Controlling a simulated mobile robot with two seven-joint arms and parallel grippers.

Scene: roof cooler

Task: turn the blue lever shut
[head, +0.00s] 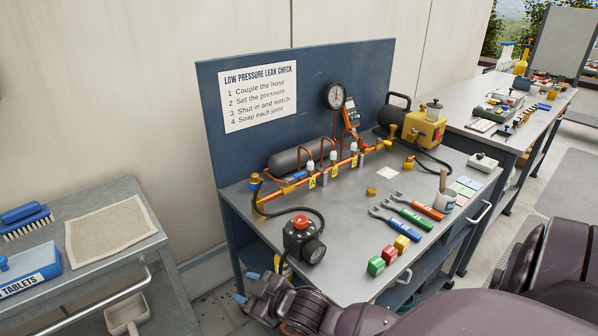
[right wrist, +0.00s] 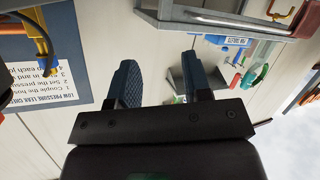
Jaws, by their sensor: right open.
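A small blue piece, which looks like the blue lever (head: 298,175), sits on the copper and brass pipe rig on the workbench (head: 350,270); its exact angle is too small to tell. My right gripper (head: 246,287) is low at the bench's front left corner, with its blue fingertips apart. It is empty and well away from the rig. In the right wrist view the two dark blue fingers (right wrist: 163,85) stand apart with nothing between them. My left gripper is not in view.
A gauge with a red knob (head: 300,237) and its hose stand near the bench's left front. Wrenches (head: 408,215) and coloured blocks (head: 388,254) lie on the right. A grey cart (head: 100,270) stands left, with a gap before the bench.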

